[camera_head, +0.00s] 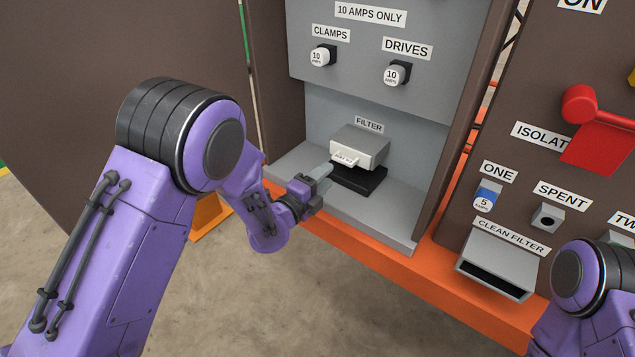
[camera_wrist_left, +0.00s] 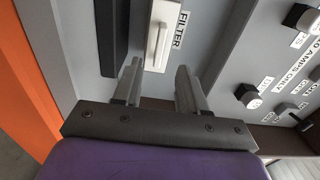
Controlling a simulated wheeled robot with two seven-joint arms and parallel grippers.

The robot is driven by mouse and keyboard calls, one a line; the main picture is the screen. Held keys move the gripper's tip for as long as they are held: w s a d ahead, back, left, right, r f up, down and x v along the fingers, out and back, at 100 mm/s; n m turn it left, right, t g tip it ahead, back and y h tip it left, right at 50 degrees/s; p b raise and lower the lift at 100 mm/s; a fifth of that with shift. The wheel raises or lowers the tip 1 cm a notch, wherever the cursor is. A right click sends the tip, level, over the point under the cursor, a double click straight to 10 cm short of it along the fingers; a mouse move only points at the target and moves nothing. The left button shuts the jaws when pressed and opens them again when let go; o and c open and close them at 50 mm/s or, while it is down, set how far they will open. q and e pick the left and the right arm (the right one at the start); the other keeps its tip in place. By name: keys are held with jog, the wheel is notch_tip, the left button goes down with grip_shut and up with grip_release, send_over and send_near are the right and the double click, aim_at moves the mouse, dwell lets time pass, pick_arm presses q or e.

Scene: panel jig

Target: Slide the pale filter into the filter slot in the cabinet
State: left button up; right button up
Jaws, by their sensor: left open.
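The pale filter (camera_head: 345,158) sits in the slot of the grey filter housing (camera_head: 366,145), under the FILTER label in the cabinet. Only its white front end shows, and the rest is hidden inside. In the left wrist view the filter's pale front (camera_wrist_left: 158,44) lies ahead of my jaws, level with the gap between them. My left gripper (camera_head: 324,173) is open and empty, just in front of the filter; its two fingers (camera_wrist_left: 157,78) stand apart with nothing between them. My right gripper is out of view; only part of my right arm shows at lower right.
A black block (camera_head: 358,180) lies under the housing, on the grey cabinet floor (camera_head: 385,219). Brown side walls (camera_head: 462,120) flank the opening. Fuses (camera_head: 322,56) sit above. A CLEAN FILTER holder (camera_head: 497,265) and a red isolator handle (camera_head: 590,115) are on the right panel.

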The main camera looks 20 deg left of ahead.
pick_arm(q)
jog(key=v, duration=0.3)
jog(key=shift+s+a, duration=0.1)
jog(key=shift+s, duration=0.15)
dwell(0.5)
